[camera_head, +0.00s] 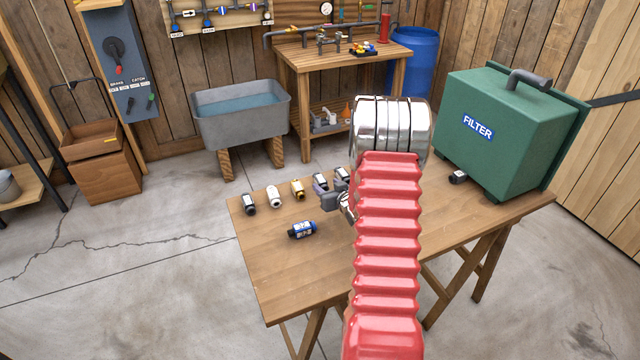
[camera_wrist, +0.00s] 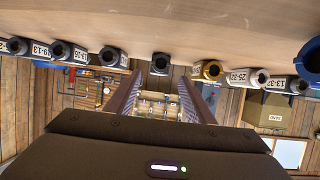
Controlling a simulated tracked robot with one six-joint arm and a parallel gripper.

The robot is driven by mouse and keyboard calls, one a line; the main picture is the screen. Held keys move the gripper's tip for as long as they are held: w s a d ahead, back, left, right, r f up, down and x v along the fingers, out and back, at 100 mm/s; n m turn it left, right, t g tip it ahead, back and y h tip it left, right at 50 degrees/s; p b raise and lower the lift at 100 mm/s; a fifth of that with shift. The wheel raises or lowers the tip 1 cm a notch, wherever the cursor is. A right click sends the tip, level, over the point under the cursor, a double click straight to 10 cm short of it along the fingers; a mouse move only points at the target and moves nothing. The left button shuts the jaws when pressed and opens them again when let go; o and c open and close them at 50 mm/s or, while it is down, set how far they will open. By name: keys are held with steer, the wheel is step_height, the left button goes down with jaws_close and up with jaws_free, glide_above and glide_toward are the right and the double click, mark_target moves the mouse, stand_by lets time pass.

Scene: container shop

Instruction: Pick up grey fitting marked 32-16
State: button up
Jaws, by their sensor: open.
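A row of small fittings lies along the back of the wooden table (camera_head: 275,259). A grey fitting (camera_wrist: 160,63) shows end-on between my fingers in the wrist view; its mark is not visible. A dark-ended fitting (camera_wrist: 77,56) to its left bears a mark that seems to end in 16, too small to read surely. I cannot tell for certain which is 32-16.
Black (camera_head: 249,203), white (camera_head: 273,196) and brass (camera_head: 297,188) fittings lie left of my gripper; a blue fitting (camera_head: 302,230) lies nearer. A green filter box (camera_head: 495,135) stands at the table's right, with a dark fitting (camera_head: 458,177) beside it. The table's front left is clear.

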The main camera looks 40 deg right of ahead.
mark_target(323, 182)
steer(key=shift+x, duration=1.2)
steer(key=shift+x, duration=2.55)
steer(key=shift+d, duration=0.1)
steer(key=shift+c, duration=0.5)
steer(key=c, duration=1)
